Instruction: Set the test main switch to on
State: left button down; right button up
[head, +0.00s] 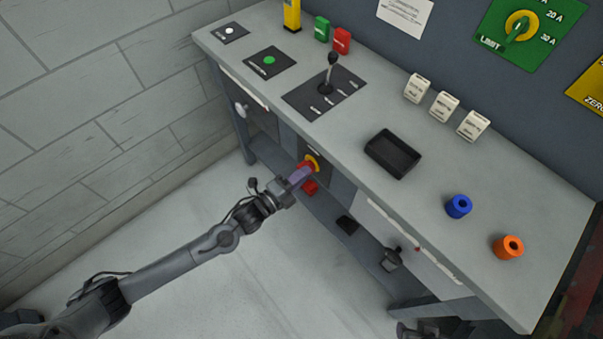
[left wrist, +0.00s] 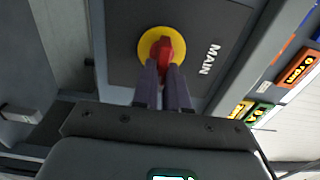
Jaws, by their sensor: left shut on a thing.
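The main switch is a red handle (left wrist: 165,52) on a round yellow plate (left wrist: 147,42), set in a dark panel marked MAIN. In the head view its yellow plate (head: 313,161) shows on the front face of the bench. My left gripper (head: 299,176) reaches it from the front. In the left wrist view its two dark fingers (left wrist: 162,75) are shut on the red handle, one on each side. The fingers hide part of the handle. The handle lies roughly along the line of the fingers in that view. I cannot make out a right gripper.
The grey bench top (head: 350,125) carries a lever (head: 330,72), a black tray (head: 393,153), white blocks (head: 444,106), and blue (head: 459,206) and orange (head: 508,247) rings. A red piece (head: 310,187) is just below the switch. The floor in front is clear.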

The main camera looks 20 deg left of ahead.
dwell(0.4)
pick_arm(q)
jog(key=c, duration=1.2)
grip_release()
jog(key=shift+o, duration=0.2)
jog(key=p+v, duration=0.3)
jog(key=v, duration=0.8)
